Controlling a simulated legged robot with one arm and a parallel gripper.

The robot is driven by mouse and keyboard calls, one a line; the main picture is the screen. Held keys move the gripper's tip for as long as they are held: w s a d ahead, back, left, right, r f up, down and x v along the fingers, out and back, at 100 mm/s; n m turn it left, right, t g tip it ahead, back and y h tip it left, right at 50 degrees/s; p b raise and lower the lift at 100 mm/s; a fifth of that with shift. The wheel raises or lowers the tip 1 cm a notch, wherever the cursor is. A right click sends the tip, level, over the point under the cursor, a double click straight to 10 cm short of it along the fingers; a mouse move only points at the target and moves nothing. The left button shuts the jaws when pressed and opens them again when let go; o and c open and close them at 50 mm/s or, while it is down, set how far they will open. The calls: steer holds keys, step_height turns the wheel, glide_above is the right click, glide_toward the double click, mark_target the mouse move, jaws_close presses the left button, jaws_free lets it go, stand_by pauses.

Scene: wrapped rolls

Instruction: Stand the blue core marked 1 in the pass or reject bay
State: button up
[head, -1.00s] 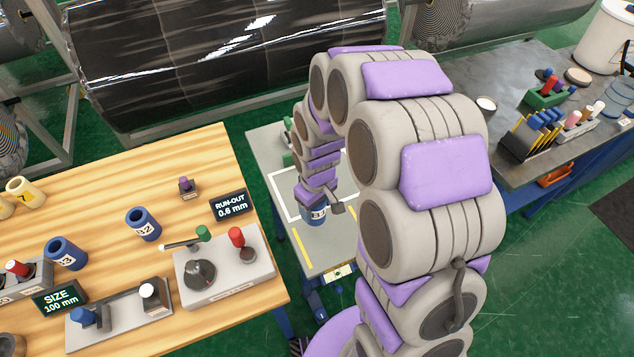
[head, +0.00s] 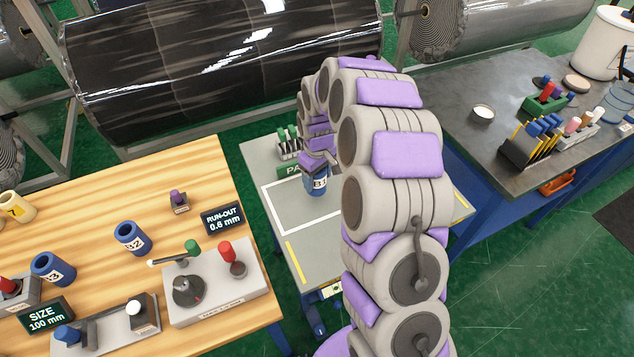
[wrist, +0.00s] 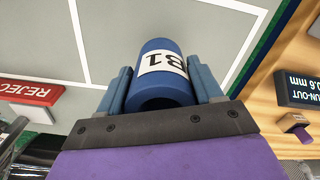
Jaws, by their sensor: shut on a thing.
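The blue core marked B1 (head: 317,183) is a hollow cylinder with a white label. My gripper (head: 318,166) is shut on it and holds it over the grey bay table (head: 258,155). In the wrist view the core (wrist: 160,77) sits between the two blue fingers of my gripper (wrist: 163,85). The white-outlined bay (head: 270,208) with the green PASS sign (head: 288,170) lies around and left of the core. The red REJECT sign (wrist: 28,93) shows at left in the wrist view. I cannot tell whether the core touches the table.
On the wooden bench at left stand blue cores B2 (head: 133,238) and B3 (head: 52,269) and the run-out gauge (head: 215,280). The run-out display (head: 222,219) reads 0.6 mm. My arm hides the table's right side.

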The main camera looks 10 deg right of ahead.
mark_target(316, 181)
steer(key=shift+w+f, duration=0.1)
steer(key=shift+w, duration=0.15)
steer(key=shift+w+a, duration=0.25)
steer(key=shift+a, duration=0.05)
steer(key=f, duration=0.1)
steer(key=f+b, duration=0.1)
steer(key=f, duration=0.1)
steer(key=shift+a+f, duration=0.3)
steer(key=shift+d, duration=0.5)
steer(key=o, duration=1.7)
steer(key=shift+a, duration=0.25)
steer(key=shift+c, duration=0.2)
steer(key=shift+a, duration=0.15)
